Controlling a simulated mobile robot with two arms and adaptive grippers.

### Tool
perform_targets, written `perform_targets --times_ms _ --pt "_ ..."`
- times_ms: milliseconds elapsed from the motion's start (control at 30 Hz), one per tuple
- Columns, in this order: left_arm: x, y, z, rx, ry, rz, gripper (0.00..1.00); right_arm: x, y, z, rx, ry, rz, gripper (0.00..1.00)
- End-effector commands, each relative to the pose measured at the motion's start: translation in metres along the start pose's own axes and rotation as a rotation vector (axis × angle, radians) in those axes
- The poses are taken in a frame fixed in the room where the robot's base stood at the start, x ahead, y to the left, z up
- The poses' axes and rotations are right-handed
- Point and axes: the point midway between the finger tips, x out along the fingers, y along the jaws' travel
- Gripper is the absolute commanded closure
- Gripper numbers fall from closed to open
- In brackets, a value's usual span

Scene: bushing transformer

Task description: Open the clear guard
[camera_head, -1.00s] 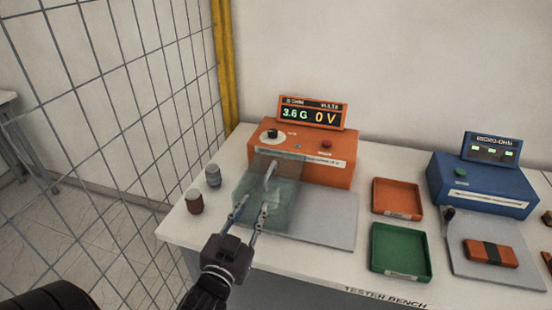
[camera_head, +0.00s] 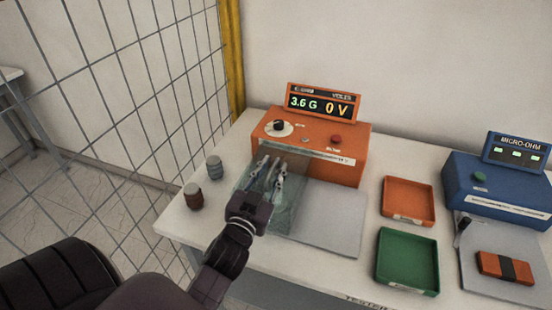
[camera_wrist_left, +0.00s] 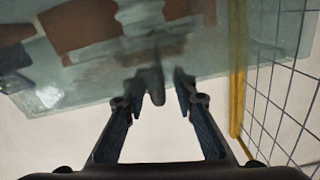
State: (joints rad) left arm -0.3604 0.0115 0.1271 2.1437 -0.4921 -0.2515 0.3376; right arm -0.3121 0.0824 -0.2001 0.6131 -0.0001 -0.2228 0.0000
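The clear guard (camera_head: 297,187) is a see-through greenish cover in front of the orange tester (camera_head: 310,147), over the left part of its grey plate. Its panel fills the upper part of the left wrist view (camera_wrist_left: 225,55). My left gripper (camera_head: 269,168) is at the guard with its fingers apart. In the left wrist view, the guard's bar-like handle (camera_wrist_left: 157,92) shows between the fingertips, with gaps on both sides. I cannot tell whether either finger touches it. My right gripper is not in view.
Two small cylinders, one grey (camera_head: 215,167) and one brown (camera_head: 193,196), stand left of the guard. A wire mesh fence (camera_head: 130,110) borders the left side.

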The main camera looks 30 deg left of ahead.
Motion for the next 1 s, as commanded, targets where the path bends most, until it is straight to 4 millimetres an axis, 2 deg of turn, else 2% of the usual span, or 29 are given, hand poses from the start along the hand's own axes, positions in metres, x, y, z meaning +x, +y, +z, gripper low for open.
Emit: perform_targets --times_ms 33,200,333,533,767,1000 --pt "0.008 -0.001 -0.003 0.001 0.001 0.000 0.74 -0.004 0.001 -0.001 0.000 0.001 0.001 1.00" --pt "0.023 0.000 -0.001 0.000 0.000 0.000 0.74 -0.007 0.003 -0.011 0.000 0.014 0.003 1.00" --pt "0.026 0.000 0.000 0.000 0.000 0.000 0.74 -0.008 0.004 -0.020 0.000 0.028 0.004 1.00" --pt "0.026 0.000 0.000 -0.001 0.000 0.000 0.74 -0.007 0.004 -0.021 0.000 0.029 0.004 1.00" --pt "0.026 0.000 0.000 -0.001 0.000 0.000 0.98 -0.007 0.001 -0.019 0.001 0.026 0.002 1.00" --pt "0.026 0.000 0.000 0.000 0.000 -0.001 1.00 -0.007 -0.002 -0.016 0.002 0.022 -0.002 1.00"
